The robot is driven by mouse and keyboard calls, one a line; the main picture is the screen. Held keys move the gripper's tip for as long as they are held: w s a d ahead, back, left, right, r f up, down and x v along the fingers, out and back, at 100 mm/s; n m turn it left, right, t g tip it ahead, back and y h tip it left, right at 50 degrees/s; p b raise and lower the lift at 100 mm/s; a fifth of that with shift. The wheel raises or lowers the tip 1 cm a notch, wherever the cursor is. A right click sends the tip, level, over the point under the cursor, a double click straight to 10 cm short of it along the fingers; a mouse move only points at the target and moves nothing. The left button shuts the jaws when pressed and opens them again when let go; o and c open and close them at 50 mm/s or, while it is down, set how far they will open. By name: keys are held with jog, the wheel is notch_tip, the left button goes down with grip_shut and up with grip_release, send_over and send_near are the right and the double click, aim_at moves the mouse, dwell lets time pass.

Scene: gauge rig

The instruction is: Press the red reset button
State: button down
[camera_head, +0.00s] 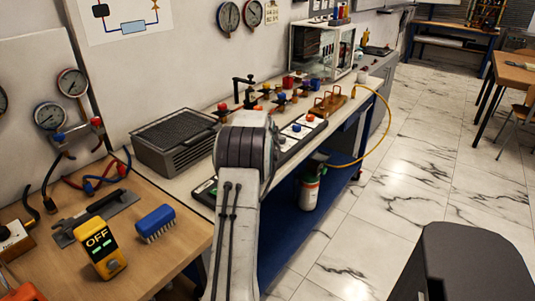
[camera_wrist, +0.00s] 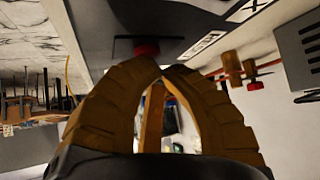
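A red button (camera_wrist: 147,50) on a dark base shows in the wrist view, just beyond my fingertips. My gripper (camera_wrist: 163,70) has brown fingers that bow outward and meet at the tips, with nothing seen held between them. The tips look close to the button and slightly right of it; I cannot tell whether they touch it. In the head view my arm covers part of the bench and my fingers are not clearly seen. A small red knob (camera_head: 310,117) sits on a pale panel just right of my arm; I cannot tell if it is the same button.
A yellow device reading OFF (camera_head: 101,250) and a blue brush (camera_head: 155,223) lie on the wooden table at left. A grey ribbed box (camera_head: 175,140) stands left of my arm. A yellow hose (camera_head: 386,115) hangs off the bench's right side.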

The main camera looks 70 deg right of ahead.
jog(key=shift+r+p, duration=0.45)
jog(key=shift+r, duration=0.35)
jog(key=shift+r, duration=0.15)
jog(key=shift+r+p, duration=1.8)
jog(key=shift+r, duration=0.55)
